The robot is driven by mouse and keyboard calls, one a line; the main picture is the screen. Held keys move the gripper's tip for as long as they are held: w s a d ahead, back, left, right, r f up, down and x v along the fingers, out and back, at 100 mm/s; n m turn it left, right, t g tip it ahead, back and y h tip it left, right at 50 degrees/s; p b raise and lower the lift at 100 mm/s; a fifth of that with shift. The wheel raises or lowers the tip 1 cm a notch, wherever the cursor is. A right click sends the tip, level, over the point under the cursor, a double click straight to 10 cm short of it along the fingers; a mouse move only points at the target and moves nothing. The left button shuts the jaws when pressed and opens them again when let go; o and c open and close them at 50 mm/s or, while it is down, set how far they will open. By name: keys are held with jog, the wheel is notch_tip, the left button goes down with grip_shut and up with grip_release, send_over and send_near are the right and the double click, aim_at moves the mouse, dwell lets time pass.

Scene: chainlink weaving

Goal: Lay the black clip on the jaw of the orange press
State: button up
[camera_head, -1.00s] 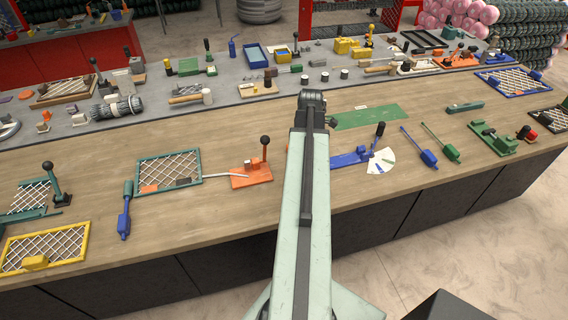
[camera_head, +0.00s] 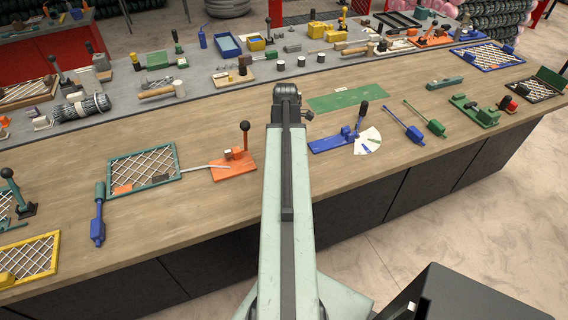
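The orange press (camera_head: 232,171) stands on the wooden bench left of my arm. It has an upright lever with a black knob and a small block on its plate. A pale strip runs from it towards a teal-framed mesh panel (camera_head: 112,162). A small dark piece, which looks like the black clip (camera_head: 160,178), lies at the panel's lower right edge, left of the press. An orange piece (camera_head: 122,189) lies at its lower left. My arm reaches forward over the bench, right of the press. My gripper's fingers cannot be seen past the dark arm end.
A blue-handled tool (camera_head: 98,222) lies left of the panel. A yellow-framed mesh (camera_head: 53,262) lies at the front left. A blue press (camera_head: 335,142) and green mat (camera_head: 348,100) are right of my arm. The bench between the orange press and my arm is bare.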

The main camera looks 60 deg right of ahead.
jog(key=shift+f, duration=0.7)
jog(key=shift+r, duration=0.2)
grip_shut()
